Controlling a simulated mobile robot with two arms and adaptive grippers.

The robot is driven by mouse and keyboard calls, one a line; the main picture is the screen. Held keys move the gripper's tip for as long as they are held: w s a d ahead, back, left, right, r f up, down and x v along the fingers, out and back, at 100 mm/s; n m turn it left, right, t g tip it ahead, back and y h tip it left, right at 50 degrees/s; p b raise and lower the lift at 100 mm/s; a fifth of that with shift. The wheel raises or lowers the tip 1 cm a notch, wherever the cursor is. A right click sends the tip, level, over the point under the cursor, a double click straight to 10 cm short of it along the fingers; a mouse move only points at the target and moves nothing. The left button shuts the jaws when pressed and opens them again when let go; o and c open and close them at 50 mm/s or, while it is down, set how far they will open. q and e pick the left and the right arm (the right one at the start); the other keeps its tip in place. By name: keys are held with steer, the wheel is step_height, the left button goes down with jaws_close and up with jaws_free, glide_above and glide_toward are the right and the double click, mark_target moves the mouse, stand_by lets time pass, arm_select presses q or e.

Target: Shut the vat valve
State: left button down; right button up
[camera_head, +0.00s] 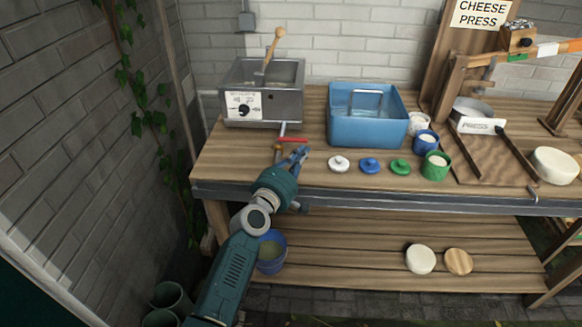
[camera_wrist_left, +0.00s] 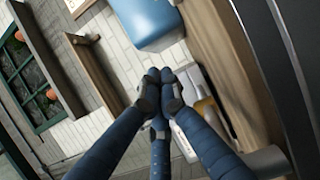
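The vat (camera_head: 262,104) is a grey metal box at the back left of the bench, with a dial panel on its front and a wooden-handled tool in it. Its outlet pipe points forward below the right front corner. The red valve handle (camera_head: 292,139) lies crosswise over this pipe. My left gripper (camera_head: 291,152) is just in front of and below the handle; whether they touch I cannot tell. In the left wrist view its fingertips (camera_wrist_left: 159,80) are drawn together, with nothing visible between them. The red handle does not show there. My right gripper is out of view.
A blue tub (camera_head: 368,128) stands right of the vat. White, blue and green lids (camera_head: 369,166) lie in front, with cups (camera_head: 435,167) beside them. The cheese press (camera_head: 480,126) is at the right. A blue bucket (camera_head: 270,252) stands below the bench, behind my left arm.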

arm_select(q)
steer(key=v, duration=1)
steer(key=shift+a, duration=0.1)
